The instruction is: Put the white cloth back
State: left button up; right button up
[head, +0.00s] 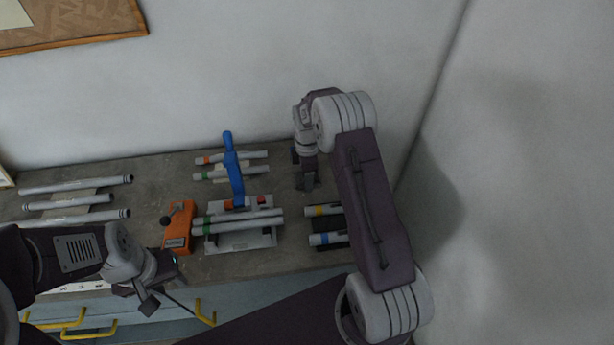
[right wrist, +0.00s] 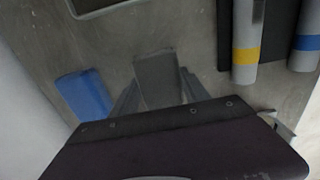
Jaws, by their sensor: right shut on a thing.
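My right gripper (head: 308,184) is low over the back right of the bench. In the right wrist view it is shut on a dull grey piece (right wrist: 155,78) between its fingers. I cannot tell whether this piece is the white cloth. A small pale edge (right wrist: 283,125) shows beside my wrist's dark housing; I cannot tell what it is. No white cloth can be made out for certain in the head view. My left gripper (head: 150,290) is over the bench's front edge, with nothing visible in it. Its finger gap is unclear.
Tubes with yellow and blue bands (head: 323,211) lie on a black rest beside my right gripper. A blue block (right wrist: 84,94) lies near it. A blue-handled clamp (head: 233,165), a plate with tubes (head: 240,240) and an orange tool (head: 178,228) stand mid-bench. Yellow drawer handles (head: 204,313) protrude in front.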

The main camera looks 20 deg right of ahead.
jog(key=shift+f, duration=0.15)
jog(key=o, duration=1.3)
notch_tip(320, 180, up, 12)
jog(key=r+b, duration=0.1)
jog(key=s+a+f+m, duration=0.1)
jog(key=s+a+m, duration=0.1)
jog(key=s+m, duration=0.3)
jog(key=s+a+f+m, duration=0.2)
jog(key=s+m, duration=0.3)
jog(key=s, duration=0.4)
jog(key=s+a+f+m+t, duration=0.1)
jog(key=s+a+f+m, duration=0.1)
jog(key=s+m, duration=0.3)
jog(key=shift+s+a, duration=0.2)
jog(key=shift+s, duration=0.85)
jog(key=shift+s+f+m, duration=0.2)
jog(key=shift+s+m, duration=0.1)
jog(key=shift+s, duration=0.1)
